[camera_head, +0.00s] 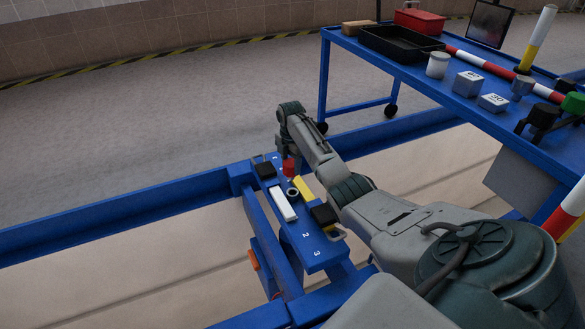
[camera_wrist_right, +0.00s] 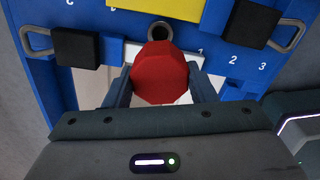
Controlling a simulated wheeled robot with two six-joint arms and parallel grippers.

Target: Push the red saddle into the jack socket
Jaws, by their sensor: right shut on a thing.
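The red saddle (camera_wrist_right: 160,73) is between the two fingers of my right gripper (camera_wrist_right: 161,82), which is shut on it. It also shows in the head view (camera_head: 288,167), under my wrist. The jack socket (camera_wrist_right: 160,34), a dark round opening with a metallic rim, lies just beyond the saddle in the wrist view. It shows as a small ring (camera_head: 292,193) on the blue beam in the head view. The saddle looks apart from the socket, beside it. The saddle's underside is hidden. My left gripper is not in view.
The blue beam (camera_head: 313,250) also bears a white bar (camera_head: 283,205), a yellow block (camera_head: 303,188) and two black blocks (camera_wrist_right: 75,48) (camera_wrist_right: 251,23) with metal handles. Blue rails border the pit. A blue table (camera_head: 430,83) with a tray and several objects stands at upper right.

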